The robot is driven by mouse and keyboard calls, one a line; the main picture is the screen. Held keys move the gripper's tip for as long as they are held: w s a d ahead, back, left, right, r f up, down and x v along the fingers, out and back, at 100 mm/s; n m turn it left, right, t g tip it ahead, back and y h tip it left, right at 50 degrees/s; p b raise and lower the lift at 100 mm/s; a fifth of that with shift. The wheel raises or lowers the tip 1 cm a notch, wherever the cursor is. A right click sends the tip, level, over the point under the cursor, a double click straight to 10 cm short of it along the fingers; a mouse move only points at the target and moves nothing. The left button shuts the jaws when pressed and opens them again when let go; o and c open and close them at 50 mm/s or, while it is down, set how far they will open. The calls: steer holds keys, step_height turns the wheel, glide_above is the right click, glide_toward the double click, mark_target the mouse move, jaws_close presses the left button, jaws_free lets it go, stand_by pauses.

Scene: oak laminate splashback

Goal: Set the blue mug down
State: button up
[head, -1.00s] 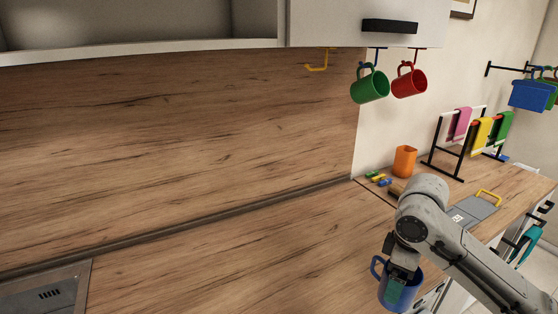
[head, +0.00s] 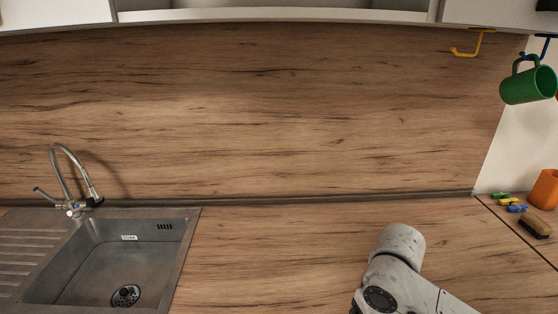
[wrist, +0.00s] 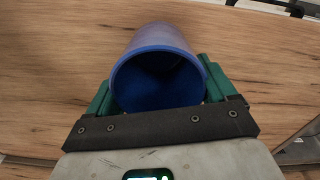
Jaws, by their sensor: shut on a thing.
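The blue mug (wrist: 158,45) shows in the wrist view, held between the two green fingers of my gripper (wrist: 160,92). Its open mouth faces the wrist camera, and its handle is not visible there. My gripper is shut on it. Wooden worktop grain fills the wrist view behind the mug; I cannot tell how high above the worktop it is. In the head view only part of my arm shows at the lower right, and the gripper and mug are below the frame.
The wooden worktop (head: 270,255) is clear between the sink (head: 185,245) and my arm. A faucet (head: 72,185) stands behind the sink. At the right are a green mug (head: 528,86) on a hook, an orange cup (head: 546,190), a brush (head: 536,228) and small coloured items (head: 508,202).

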steer(key=m+b, duration=0.1)
steer(key=m, duration=0.3)
steer(key=shift+f+m+b, duration=0.6)
steer(key=shift+m, duration=0.5)
steer(key=shift+a+m, duration=0.1)
steer(key=shift+m, duration=0.2)
steer(key=shift+d, duration=0.25)
